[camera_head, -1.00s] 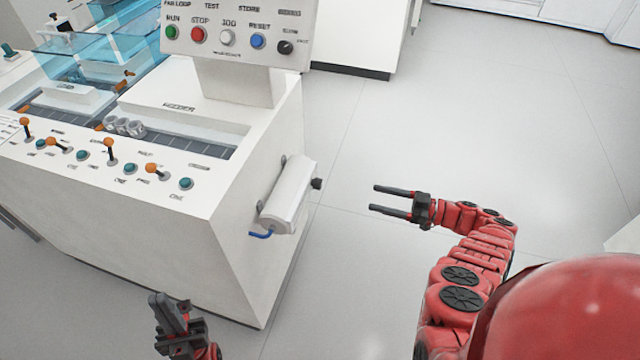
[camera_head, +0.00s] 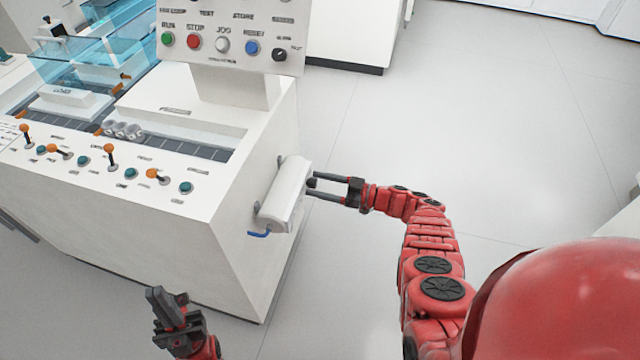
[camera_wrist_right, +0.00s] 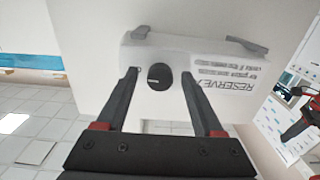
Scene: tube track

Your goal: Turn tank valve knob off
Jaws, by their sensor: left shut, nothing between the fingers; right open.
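In the right wrist view the round black knob (camera_wrist_right: 159,77) shows on the tank (camera_wrist_right: 185,60), which bears the word RESERVE. My right gripper (camera_head: 312,187) is open. Its two fingers lie on either side of the knob in the picture; contact is not visible. In the wrist view the knob sits between the fingertips and a little beyond them. My left gripper (camera_head: 156,294) is shut and empty, low in front of the machine.
The white machine (camera_head: 235,235) carries a top panel with several orange levers and teal buttons. A control box (camera_head: 225,45) with coloured buttons stands above. A blue pipe (camera_head: 259,234) comes from the tank's lower end. The floor (camera_head: 500,150) to the right is clear.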

